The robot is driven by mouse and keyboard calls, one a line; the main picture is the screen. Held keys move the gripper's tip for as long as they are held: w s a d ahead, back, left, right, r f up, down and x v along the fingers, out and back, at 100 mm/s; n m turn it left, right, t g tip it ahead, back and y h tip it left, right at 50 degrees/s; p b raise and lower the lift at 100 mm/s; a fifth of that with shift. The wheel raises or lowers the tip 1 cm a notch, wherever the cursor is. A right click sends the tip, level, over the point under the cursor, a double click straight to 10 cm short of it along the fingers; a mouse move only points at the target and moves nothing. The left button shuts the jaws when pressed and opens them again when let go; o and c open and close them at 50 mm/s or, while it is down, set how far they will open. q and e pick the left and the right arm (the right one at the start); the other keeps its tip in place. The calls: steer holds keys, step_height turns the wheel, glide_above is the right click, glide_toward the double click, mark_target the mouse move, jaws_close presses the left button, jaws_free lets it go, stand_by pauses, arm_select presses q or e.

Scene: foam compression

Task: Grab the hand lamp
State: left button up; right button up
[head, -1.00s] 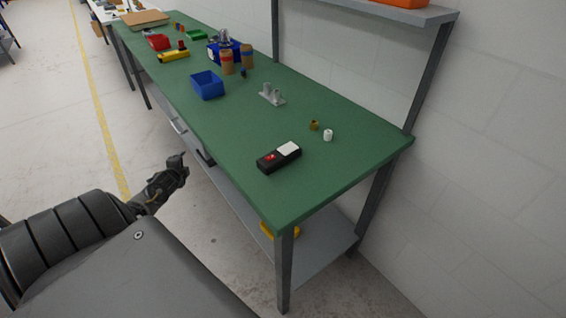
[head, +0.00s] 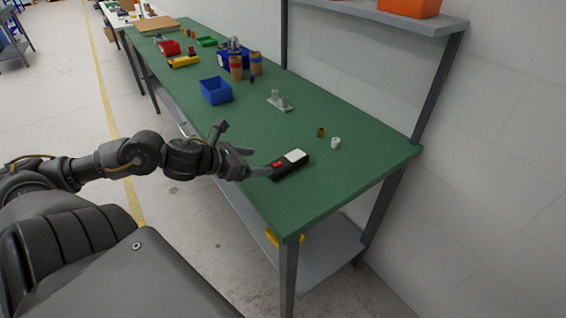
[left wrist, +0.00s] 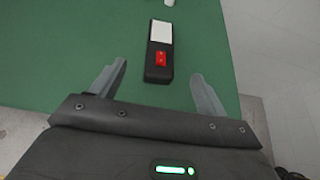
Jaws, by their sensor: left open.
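The hand lamp, a black block with a white panel and a red switch (head: 290,164), lies flat on the green bench near its front edge. It also shows in the left wrist view (left wrist: 159,53), ahead of and between the fingers. My left gripper (head: 257,163) reaches over the bench edge from the left, close to the lamp's near end. In the left wrist view its two fingers (left wrist: 157,84) are spread apart with nothing between their bases. The near end of the lamp lies about level with the fingertips. My right gripper is not in view.
The green bench (head: 330,185) is clear around the lamp's front and right. Behind the lamp are a small brown piece (head: 321,132), a white piece (head: 336,143) and a grey fixture (head: 280,101). A blue bin (head: 216,91) stands further back left.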

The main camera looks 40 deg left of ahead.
mark_target(281, 162)
arm_select(q)
steer(key=shift+x, duration=2.85)
steer(key=shift+w+d+f+p, duration=0.1)
steer(key=shift+w+d+p, duration=0.05)
steer(key=shift+w+p, duration=0.4)
steer(key=p+x, duration=0.1)
steer(key=x, duration=0.2)
steer(key=shift+w+f, duration=0.15)
steer(key=shift+w+d+f, duration=0.15)
steer(key=shift+w+f, duration=0.1)
steer(key=shift+w, duration=0.05)
steer(key=c, duration=1.2)
steer(key=shift+c, duration=0.2)
